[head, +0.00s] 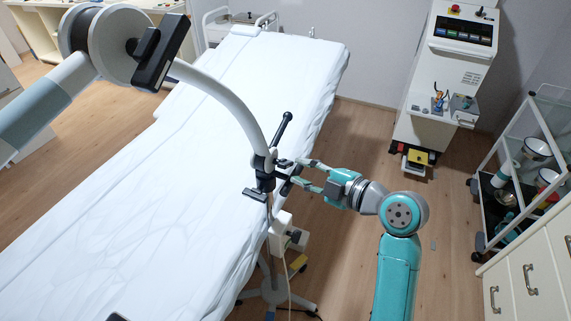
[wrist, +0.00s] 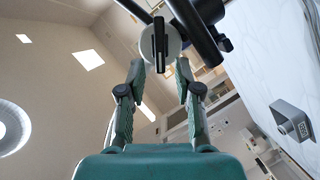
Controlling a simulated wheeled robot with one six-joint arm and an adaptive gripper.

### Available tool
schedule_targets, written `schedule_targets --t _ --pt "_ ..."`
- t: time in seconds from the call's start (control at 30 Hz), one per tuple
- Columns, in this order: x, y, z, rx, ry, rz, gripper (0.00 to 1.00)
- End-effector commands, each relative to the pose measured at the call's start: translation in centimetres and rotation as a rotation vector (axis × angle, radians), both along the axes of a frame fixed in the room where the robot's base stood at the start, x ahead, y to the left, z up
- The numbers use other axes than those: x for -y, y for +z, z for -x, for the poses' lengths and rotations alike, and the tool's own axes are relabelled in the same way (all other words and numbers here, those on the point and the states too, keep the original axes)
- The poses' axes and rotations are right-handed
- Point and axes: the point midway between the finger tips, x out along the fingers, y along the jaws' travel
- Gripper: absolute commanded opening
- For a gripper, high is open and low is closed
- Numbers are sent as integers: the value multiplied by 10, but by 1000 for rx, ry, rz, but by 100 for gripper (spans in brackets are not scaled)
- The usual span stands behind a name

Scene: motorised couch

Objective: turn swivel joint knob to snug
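The black swivel joint (head: 262,166) sits at the lower end of a pale curved arm (head: 228,98), beside the couch edge. In the wrist view, a thin black bar-shaped knob (wrist: 160,42) stands upright in front of a pale round disc (wrist: 175,46). My gripper (head: 297,172) reaches the joint from the right. In the wrist view, my gripper (wrist: 159,70) has its two fingers apart, with the knob ahead of and roughly centred between the tips. Nothing is held. Contact with the knob cannot be told; its far side is hidden.
A black handle (head: 283,129) rises from the joint, and a black bar (head: 254,195) juts below it. The white couch (head: 180,170) lies left. A stand with a white box (head: 283,232) is below. A trolley (head: 520,160) stands right; floor between is open.

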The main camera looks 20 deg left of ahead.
Motion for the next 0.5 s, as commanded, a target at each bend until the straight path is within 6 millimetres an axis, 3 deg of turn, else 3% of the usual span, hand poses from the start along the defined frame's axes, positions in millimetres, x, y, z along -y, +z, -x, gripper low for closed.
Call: schedule_targets --t 0.2,0.5 --pt "-33 -8 -13 0 2 0 33" --pt "-52 -13 -20 -1 0 0 33"
